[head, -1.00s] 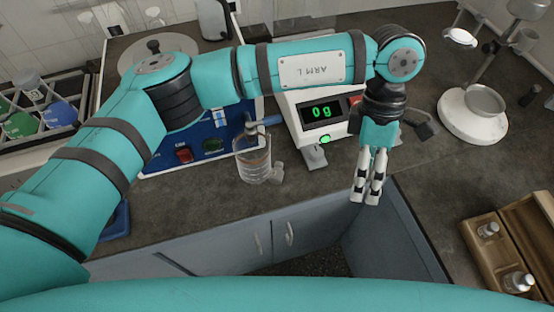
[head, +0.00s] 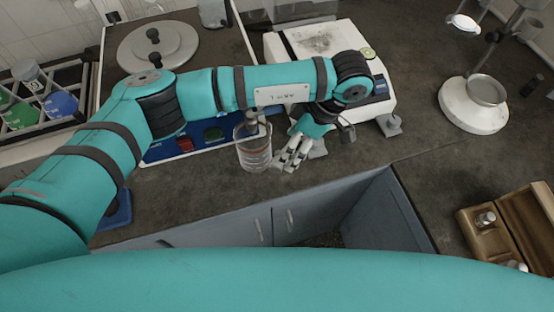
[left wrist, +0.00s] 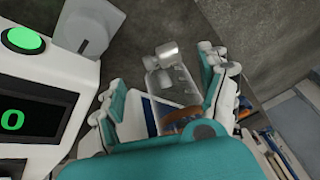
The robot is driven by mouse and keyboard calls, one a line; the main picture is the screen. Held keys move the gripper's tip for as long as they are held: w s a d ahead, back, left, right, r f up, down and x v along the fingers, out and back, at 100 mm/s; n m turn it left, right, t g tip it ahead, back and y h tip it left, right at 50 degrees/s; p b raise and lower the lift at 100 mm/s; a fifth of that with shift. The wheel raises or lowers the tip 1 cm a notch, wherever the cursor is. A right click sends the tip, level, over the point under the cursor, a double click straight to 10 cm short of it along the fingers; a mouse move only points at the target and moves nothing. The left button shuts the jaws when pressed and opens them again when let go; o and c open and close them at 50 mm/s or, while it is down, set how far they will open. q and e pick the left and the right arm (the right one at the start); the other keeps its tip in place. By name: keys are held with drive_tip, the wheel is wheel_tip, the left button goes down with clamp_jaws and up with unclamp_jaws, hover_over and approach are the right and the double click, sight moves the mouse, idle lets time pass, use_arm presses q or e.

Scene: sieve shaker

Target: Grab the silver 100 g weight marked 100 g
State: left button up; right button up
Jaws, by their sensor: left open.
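My left gripper (head: 284,163) is open and points down beside the glass beaker (head: 254,154), at its right. In the left wrist view my left gripper (left wrist: 168,95) has its two fingers spread apart. A small silver weight (left wrist: 166,52) shows ahead between the fingers, close to the beaker (left wrist: 176,88). I cannot read any mark on it. In the head view the gripper's fingers hide this weight. Other silver weights, one of them (head: 485,219), sit in the wooden box at the right; their marks are too small to read. My right gripper is not in view.
A white balance (head: 345,38) stands behind my left gripper; its display (left wrist: 14,120) and green button show in the wrist view. A white stand base (head: 473,115) is at the right. The wooden box (head: 470,235) lies near the right edge. The counter's front edge is close.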

sight(275, 169)
use_arm(q)
drive_tip(key=p+x, duration=0.1)
drive_tip(key=x, duration=0.3)
drive_tip(key=shift+s+a+f, duration=0.2)
drive_tip(key=shift+a+f, duration=0.25)
drive_tip(key=shift+f, duration=0.15)
drive_tip(key=shift+c, duration=0.2)
drive_tip(key=c, duration=1.4)
drive_tip(key=shift+r, duration=0.1)
